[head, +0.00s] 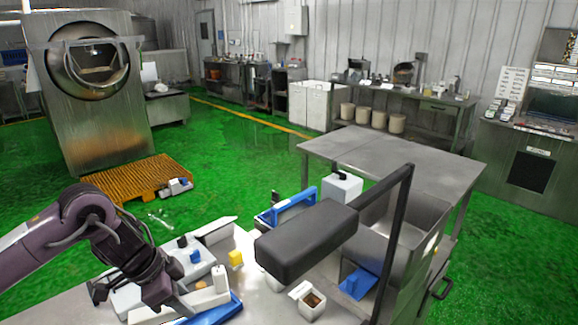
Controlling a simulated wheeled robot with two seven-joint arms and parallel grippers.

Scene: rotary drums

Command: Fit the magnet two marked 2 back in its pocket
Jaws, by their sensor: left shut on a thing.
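My left gripper (168,304) reaches down over the left part of the steel bench. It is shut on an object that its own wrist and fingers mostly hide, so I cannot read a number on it. Around it lie a grey block with a black knob (182,243), a small blue piece (194,257), a yellow block (235,258) and a white upright piece (219,279). I cannot tell which of these, if any, is the magnet marked 2, and I cannot make out its pocket. My right gripper is not in view.
A blue tray (222,311) lies close to the left gripper. A large dark padded block (305,243) and a black post (393,235) stand over the bench middle. A small open white box (307,302) and a steel bin (415,215) are at right. An orange pallet (128,181) is on the green floor.

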